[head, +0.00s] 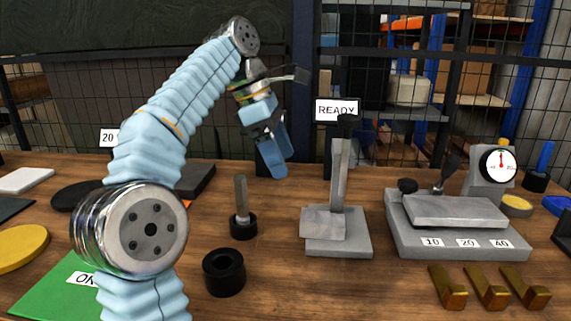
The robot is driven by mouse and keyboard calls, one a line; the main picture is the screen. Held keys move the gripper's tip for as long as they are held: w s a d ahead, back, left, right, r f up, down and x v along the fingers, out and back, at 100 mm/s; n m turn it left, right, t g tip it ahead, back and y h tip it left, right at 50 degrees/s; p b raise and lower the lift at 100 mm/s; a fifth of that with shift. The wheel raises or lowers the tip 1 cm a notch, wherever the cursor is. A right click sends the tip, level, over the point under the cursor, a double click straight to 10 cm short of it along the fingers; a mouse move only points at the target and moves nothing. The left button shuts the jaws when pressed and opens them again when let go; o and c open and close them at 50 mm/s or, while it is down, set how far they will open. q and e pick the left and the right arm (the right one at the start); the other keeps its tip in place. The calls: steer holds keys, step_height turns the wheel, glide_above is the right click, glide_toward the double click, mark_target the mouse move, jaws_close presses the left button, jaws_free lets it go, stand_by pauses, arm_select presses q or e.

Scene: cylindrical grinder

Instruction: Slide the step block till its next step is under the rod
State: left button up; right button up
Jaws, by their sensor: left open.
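My left gripper (272,158) hangs above the back of the table, left of the READY sign, fingers pointing down. It is open and holds nothing that I can see. It is apart from everything on the table. A grey stand (340,190) has a flat base, an upright post and a low grey block (323,222) at its front left. A grey fixture (397,228) labelled 10, 20 and 40 carries a grey slab (455,210). I cannot tell for certain which piece is the step block or the rod. My right gripper is not in view.
A dial gauge (498,165) stands behind the fixture. Several brass pieces (490,290) lie in front. A peg in a black base (243,228) and a black ring (224,272) stand between my arm and the stand. A green mat (45,292) lies front left.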

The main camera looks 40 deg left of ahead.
mark_target(307, 214)
arm_select(q)
steer(key=b+x, duration=0.3)
steer(key=x, duration=1)
steer(key=shift+d+f+b, duration=0.1)
steer(key=shift+f+b, duration=0.25)
steer(key=shift+b, duration=0.05)
jaws_close()
